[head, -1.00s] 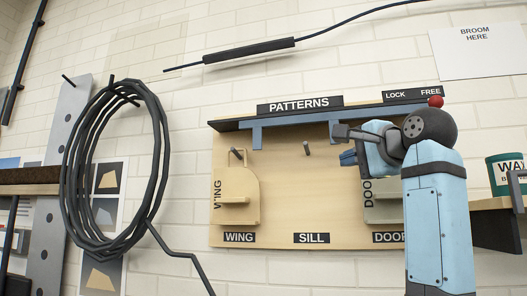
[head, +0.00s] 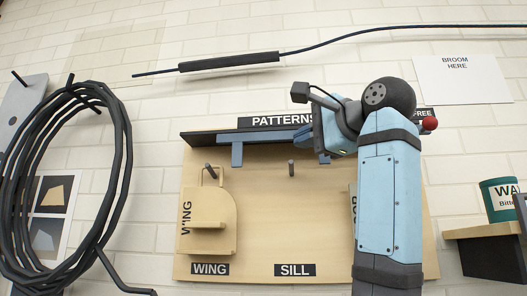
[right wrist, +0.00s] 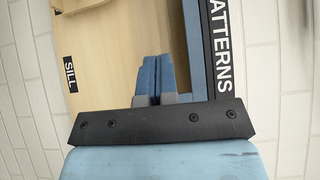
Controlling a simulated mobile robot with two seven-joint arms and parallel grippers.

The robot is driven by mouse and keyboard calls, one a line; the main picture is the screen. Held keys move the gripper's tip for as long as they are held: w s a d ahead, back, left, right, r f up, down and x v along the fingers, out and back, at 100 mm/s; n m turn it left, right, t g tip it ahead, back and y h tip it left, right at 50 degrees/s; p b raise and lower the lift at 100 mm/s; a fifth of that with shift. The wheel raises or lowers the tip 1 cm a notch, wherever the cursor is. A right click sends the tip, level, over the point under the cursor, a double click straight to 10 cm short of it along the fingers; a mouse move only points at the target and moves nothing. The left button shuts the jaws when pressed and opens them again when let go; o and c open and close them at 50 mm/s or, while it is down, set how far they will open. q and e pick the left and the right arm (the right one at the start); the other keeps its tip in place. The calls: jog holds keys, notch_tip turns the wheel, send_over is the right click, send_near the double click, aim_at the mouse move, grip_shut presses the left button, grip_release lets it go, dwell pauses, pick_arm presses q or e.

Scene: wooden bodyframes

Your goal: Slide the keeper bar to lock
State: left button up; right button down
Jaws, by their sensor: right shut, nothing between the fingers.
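The keeper bar (head: 262,137) is a blue bar along the top of the wooden pattern board (head: 255,235), under the PATTERNS sign (head: 275,121). Two blue tabs hang from it, and its red knob (head: 430,123) sits at the right end beside the FREE label. My right arm covers the LOCK label. My right gripper (head: 304,137) is at the bar's height, just left of the right-hand tab (head: 322,157). In the right wrist view its blue fingers (right wrist: 154,78) are together and empty, beside the bar (right wrist: 197,45). I cannot tell whether they touch it. My left gripper is out of view.
A wing pattern (head: 208,222) hangs on a peg at the board's left. Another peg (head: 291,168) stands bare above the SILL label (head: 295,270). A coiled black hose (head: 118,170) hangs at the left. A green can (head: 500,200) stands on a shelf at the right.

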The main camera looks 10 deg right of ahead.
pick_arm(q)
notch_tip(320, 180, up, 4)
jog(key=p, duration=0.3)
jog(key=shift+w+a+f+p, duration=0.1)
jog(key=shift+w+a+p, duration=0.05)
jog(key=shift+p, duration=0.15)
pick_arm(e)
jog(key=s+a+x, duration=0.1)
jog(key=a+x, duration=0.1)
jog(key=x, duration=1.1)
jog(key=shift+s+a, duration=0.25)
jog(key=shift+s, duration=0.05)
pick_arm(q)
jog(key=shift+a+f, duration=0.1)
